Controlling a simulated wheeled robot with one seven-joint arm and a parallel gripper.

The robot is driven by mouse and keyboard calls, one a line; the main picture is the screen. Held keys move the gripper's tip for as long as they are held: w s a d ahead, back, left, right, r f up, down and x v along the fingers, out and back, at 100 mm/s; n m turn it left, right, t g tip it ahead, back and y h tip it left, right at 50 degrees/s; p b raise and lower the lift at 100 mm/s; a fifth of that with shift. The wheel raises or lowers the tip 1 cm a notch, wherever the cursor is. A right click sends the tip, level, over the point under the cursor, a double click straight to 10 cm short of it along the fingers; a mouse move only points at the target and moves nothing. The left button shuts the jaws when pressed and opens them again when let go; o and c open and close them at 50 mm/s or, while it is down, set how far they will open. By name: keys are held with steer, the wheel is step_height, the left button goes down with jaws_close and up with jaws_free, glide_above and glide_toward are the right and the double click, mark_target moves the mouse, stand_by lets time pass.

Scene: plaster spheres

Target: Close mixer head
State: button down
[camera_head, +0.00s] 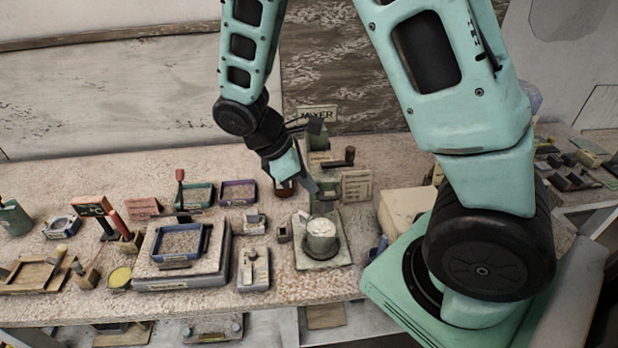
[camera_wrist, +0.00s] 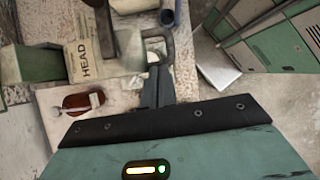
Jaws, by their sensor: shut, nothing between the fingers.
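The mixer stands right of centre on the bench in the head view, with its green upright column (camera_head: 325,190) behind a pale bowl (camera_head: 321,236) on a square base. Its upper part, seemingly the head, is partly hidden by my gripper; its exact tilt is hard to tell. A dark handle (camera_head: 345,158) sticks out to the right. My gripper (camera_head: 312,187) is shut and empty, pointing down beside the column, above and behind the bowl. In the wrist view my gripper's dark fingers (camera_wrist: 155,90) lie close to a grey bent bar (camera_wrist: 165,45); whether they touch is unclear. A "HEAD" label (camera_wrist: 84,61) lies left.
A "MIXER" sign (camera_head: 318,114) stands behind. A blue-rimmed tray (camera_head: 181,244) on a square block is left of the mixer, with small switch blocks (camera_head: 253,268) between. A cream box (camera_head: 405,208) is on the right. My arm covers much of the right side.

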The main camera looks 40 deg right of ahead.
steer(key=shift+s+d+f, duration=0.1)
steer(key=shift+d+f, duration=0.05)
steer(key=shift+f, duration=0.2)
step_height(320, 180, down, 13)
steer(key=b, duration=0.8)
steer(key=shift+s, duration=0.15)
steer(key=shift+r, duration=0.1)
